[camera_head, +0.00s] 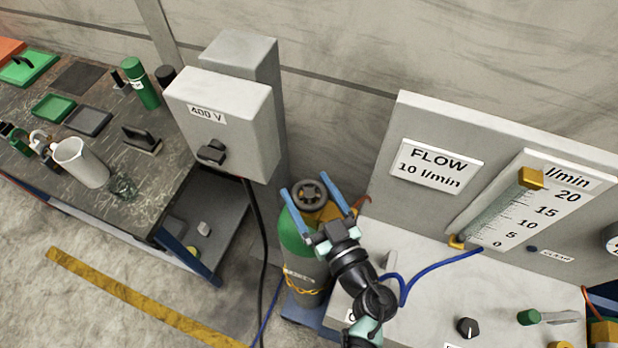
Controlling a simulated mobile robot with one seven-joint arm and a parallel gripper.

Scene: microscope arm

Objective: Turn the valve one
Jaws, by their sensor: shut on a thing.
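A dark round valve handwheel (308,195) sits on the yellow top of a green and grey gas cylinder (297,245). The cylinder stands upright, with a chain around its lower body. My gripper (304,183) reaches over the cylinder top from below right. Its two blue fingers lie on either side of the handwheel and are shut on it. I cannot read a number on this valve. The exact finger contact is too small to make out.
A grey 400 V box (224,118) with a dark switch stands left of the cylinder. A flow panel (400,125) reads "FLOW 10 l/min" beside a flow gauge (520,215). A blue hose (430,268) and a black cable (258,225) run nearby. A cluttered workbench (130,200) is at left.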

